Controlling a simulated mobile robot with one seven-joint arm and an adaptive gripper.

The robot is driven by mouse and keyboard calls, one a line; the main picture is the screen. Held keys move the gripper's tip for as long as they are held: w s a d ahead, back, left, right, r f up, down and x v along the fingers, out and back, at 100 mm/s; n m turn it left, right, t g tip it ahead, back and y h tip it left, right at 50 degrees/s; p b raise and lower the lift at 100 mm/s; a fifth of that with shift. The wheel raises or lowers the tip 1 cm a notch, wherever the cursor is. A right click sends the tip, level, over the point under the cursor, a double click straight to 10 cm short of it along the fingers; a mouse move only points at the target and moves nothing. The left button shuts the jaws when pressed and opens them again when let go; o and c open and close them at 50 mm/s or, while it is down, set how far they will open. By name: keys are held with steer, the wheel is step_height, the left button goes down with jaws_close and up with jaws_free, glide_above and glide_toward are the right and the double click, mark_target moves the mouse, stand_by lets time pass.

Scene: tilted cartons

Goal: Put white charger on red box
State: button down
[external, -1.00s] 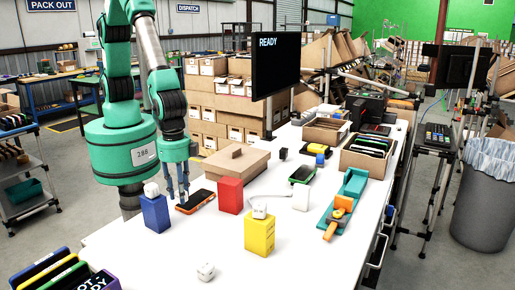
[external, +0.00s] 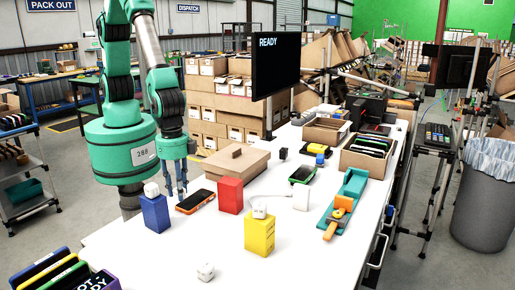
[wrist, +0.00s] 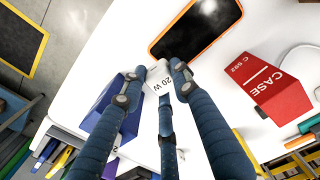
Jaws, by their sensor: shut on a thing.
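My gripper (wrist: 160,92) has its dark blue fingers closed around a small white charger (wrist: 159,77) marked "20 W". In the external view my gripper (external: 176,193) is between the blue box (external: 155,214) and the orange-edged phone (external: 195,201), and the held charger is hard to make out there. The red box (external: 230,196) stands upright right of the phone; it also shows at the right of the wrist view (wrist: 272,92), marked "CASE". Its top looks bare in the external view.
Another white block (external: 151,190) sits on the blue box. A white block (external: 260,209) sits on the yellow box (external: 259,235), and a white cube (external: 205,271) lies near the front. A brown carton (external: 231,163) stands behind the red box.

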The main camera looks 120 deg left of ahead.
steer(key=s+a+r+n+p, duration=0.1)
steer(key=s+a+r+p, duration=0.1)
steer(key=a+r+p, duration=0.4)
steer(key=a+r, duration=0.5)
steer(key=a, duration=0.1)
steer(key=shift+s+a+n, duration=0.25)
steer(key=shift+a+n, duration=0.05)
steer(key=shift+n, duration=0.1)
steer(key=shift+w, duration=0.15)
glide_above(230, 181)
steer(key=s, duration=0.1)
steer(key=shift+a+f, duration=0.1)
steer(key=shift+f, duration=0.55)
steer(key=shift+w, duration=0.2)
steer(key=shift+w+f, duration=0.15)
steer(key=shift+w, duration=0.1)
steer(key=shift+f, duration=1.65)
